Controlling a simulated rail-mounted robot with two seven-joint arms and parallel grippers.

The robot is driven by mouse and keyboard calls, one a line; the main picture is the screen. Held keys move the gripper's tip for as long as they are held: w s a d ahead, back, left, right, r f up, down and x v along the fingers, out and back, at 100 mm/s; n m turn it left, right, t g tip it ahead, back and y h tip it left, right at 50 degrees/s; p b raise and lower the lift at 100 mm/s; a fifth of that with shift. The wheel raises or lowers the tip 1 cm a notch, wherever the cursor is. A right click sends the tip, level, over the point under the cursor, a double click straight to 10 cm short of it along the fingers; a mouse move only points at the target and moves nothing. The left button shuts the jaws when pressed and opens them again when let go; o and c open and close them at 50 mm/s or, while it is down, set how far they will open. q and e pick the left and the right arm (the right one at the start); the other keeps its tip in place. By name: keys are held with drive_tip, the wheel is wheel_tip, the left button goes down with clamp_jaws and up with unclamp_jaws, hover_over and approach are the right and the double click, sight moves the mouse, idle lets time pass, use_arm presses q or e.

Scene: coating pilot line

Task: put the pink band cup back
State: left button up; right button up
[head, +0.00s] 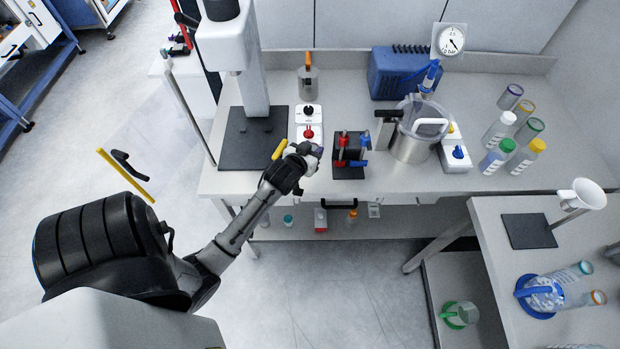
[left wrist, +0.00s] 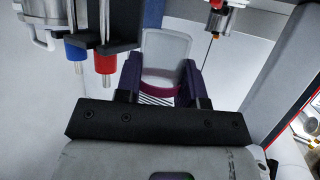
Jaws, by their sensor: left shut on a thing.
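The pink band cup (left wrist: 166,48) is a clear cup with a dark pink band, seen close up in the left wrist view. My left gripper (left wrist: 160,88) is shut on it, with one dark finger on each side near the band. In the head view my left gripper (head: 312,152) is over the front part of the bench, just left of the black tool block; the cup is mostly hidden by the gripper there. I cannot tell whether the cup touches the bench. My right gripper is not in view.
The black block (head: 348,171) with red and blue handles is close on the right. A lidded steel pot (head: 410,148) stands beyond it. A column stand (head: 255,95) is on the left. Banded cups (head: 510,97) and capped bottles (head: 497,131) stand at the bench's right. Bare bench lies in front of them.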

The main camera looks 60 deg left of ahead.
use_arm(q)
drive_tip(key=f, duration=0.5)
drive_tip(key=shift+s+a+f, duration=0.3)
drive_tip(key=shift+f, duration=0.05)
drive_tip(key=shift+f+b, duration=0.5)
drive_tip(key=shift+f, duration=2)
drive_tip(key=shift+f, duration=0.2)
drive_tip(key=o, duration=0.9)
drive_tip(key=shift+r, duration=0.1)
